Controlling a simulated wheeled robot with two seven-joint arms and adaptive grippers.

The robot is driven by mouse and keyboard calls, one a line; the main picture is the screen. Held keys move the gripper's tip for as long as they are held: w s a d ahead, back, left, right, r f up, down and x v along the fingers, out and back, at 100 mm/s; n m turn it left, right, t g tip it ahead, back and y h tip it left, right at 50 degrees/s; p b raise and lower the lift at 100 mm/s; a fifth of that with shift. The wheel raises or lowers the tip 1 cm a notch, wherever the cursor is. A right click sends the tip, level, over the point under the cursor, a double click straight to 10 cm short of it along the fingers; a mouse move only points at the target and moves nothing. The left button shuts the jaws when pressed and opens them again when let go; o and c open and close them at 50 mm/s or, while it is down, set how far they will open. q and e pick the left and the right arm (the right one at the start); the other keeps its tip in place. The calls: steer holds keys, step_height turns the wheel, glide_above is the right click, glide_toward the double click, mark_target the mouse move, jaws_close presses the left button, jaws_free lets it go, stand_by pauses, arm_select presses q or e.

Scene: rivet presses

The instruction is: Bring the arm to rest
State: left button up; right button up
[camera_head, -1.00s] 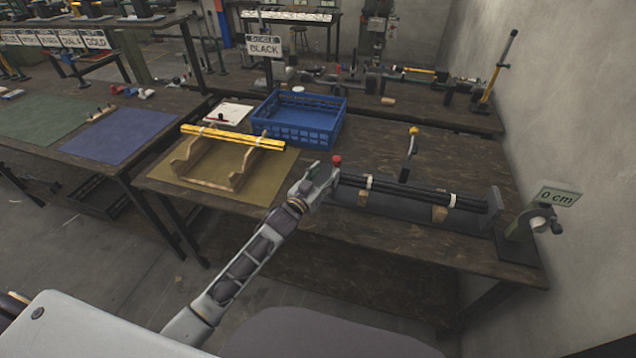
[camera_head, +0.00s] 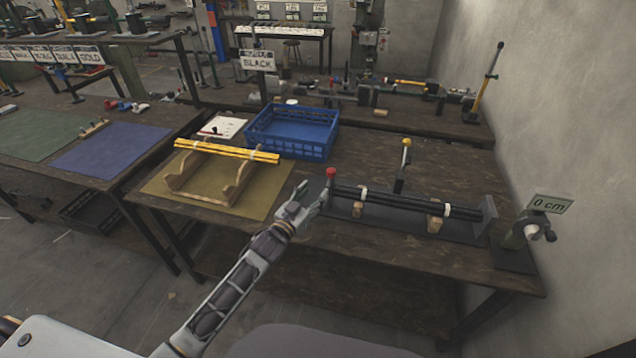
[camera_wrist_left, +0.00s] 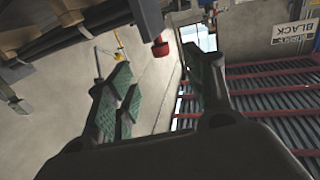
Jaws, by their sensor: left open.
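My left gripper (camera_head: 303,204) is open and empty in the head view. It is just left of the red-knobbed end of the rivet press fixture. In the left wrist view its two green-padded fingers (camera_wrist_left: 165,100) stand apart with nothing between them. The red knob (camera_head: 331,173) shows above the fingers in the left wrist view (camera_wrist_left: 160,48). Black rods (camera_head: 405,203) lie on wooden supports in the fixture, reaching to the grey end plate (camera_head: 485,217). My right gripper is not in view.
A blue crate (camera_head: 290,151) stands behind on the table. Yellow rods (camera_head: 228,150) rest on a wooden cradle (camera_head: 205,190) over an olive mat. A lever with a yellow tip (camera_head: 404,160) stands behind the fixture. The table front is clear.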

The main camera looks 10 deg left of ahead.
arm_select(q)
steer(key=shift+f, duration=0.1)
steer(key=s+a+f+g+y, duration=0.25)
steer(key=s+g, duration=0.25)
steer(key=s, duration=0.5)
steer(key=s+a+f+n+g+y, duration=0.1)
steer(key=s+a+f+g, duration=0.2)
steer(key=s, duration=0.7)
steer(key=s+a+f+g+y, duration=0.1)
steer(key=s+f+g+y, duration=0.15)
steer(key=s+g, duration=0.55)
steer(key=s+a+f+t, duration=0.1)
steer(key=s+f, duration=0.1)
steer(key=f, duration=1.5)
steer(key=s+f, duration=0.2)
steer(key=f, duration=1.5)
steer(key=s+a+f, duration=0.3)
steer(key=s+f, duration=0.7)
steer(key=s+a+f+g, duration=0.1)
steer(key=s+a+f, duration=0.2)
steer(key=s+f, duration=0.6)
steer(key=shift+s+f+h, duration=0.3)
steer(key=shift+s+f, duration=0.1)
steer(key=shift+s, duration=0.75)
